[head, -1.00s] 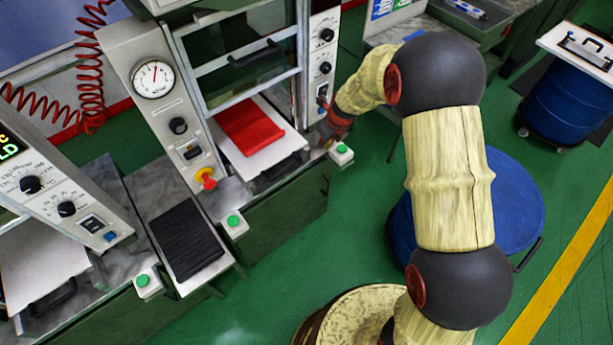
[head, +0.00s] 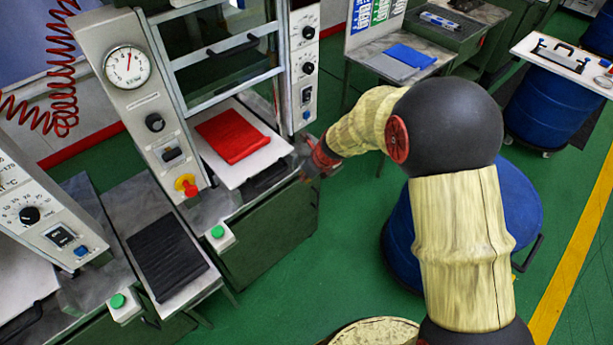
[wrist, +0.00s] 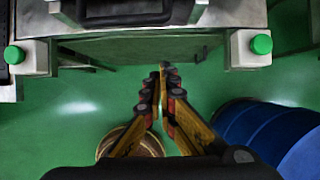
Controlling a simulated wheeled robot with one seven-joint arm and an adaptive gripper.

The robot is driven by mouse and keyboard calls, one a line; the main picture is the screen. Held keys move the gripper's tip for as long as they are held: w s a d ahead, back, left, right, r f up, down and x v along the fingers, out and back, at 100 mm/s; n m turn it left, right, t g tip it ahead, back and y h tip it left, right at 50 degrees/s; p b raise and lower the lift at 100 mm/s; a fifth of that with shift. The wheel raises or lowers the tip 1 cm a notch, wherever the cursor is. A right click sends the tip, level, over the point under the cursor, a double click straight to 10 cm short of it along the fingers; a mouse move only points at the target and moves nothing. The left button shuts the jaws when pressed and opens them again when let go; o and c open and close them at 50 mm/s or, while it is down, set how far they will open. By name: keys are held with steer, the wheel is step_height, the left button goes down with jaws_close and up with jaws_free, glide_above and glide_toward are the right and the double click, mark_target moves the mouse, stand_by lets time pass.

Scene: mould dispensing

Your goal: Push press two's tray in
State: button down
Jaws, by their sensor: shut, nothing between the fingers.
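The press in the middle of the head view has a white tray (head: 238,172) extending out of its front, with a red sheet (head: 232,136) on it. The tray has a black handle (head: 266,178) at its near edge; a black handle (wrist: 130,12) also shows at the top of the wrist view. My gripper (head: 316,160) is to the right of the handle, partly blurred against the press. In the wrist view my gripper (wrist: 163,68) is shut and empty, its tips apart from the handle. Which press is number two is not readable.
A side table with a black sheet (head: 168,255) stands left of the press. Green buttons (head: 217,232) sit on white boxes at the press's front corners. A blue drum (head: 515,215) stands behind my arm.

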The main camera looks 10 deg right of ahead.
mark_target(285, 167)
steer(key=w+a+f+b, duration=0.1)
steer(key=w+a+f, duration=0.2)
steer(key=w, duration=0.2)
steer(key=shift+a+f, duration=0.2)
steer(key=shift+f, duration=0.1)
steer(key=w+p, duration=0.1)
steer(key=w+a+p, duration=0.1)
steer(key=p, duration=0.1)
steer(key=w+a+p, duration=0.1)
steer(key=shift+w+r, duration=0.1)
steer(key=shift+r, duration=0.2)
steer(key=shift+w+a+f+p, duration=0.2)
steer(key=shift+w+a+p, duration=0.35)
steer(key=shift+p, duration=0.4)
steer(key=shift+w, duration=0.15)
steer(key=shift+d+f, duration=0.1)
steer(key=shift+d, duration=0.05)
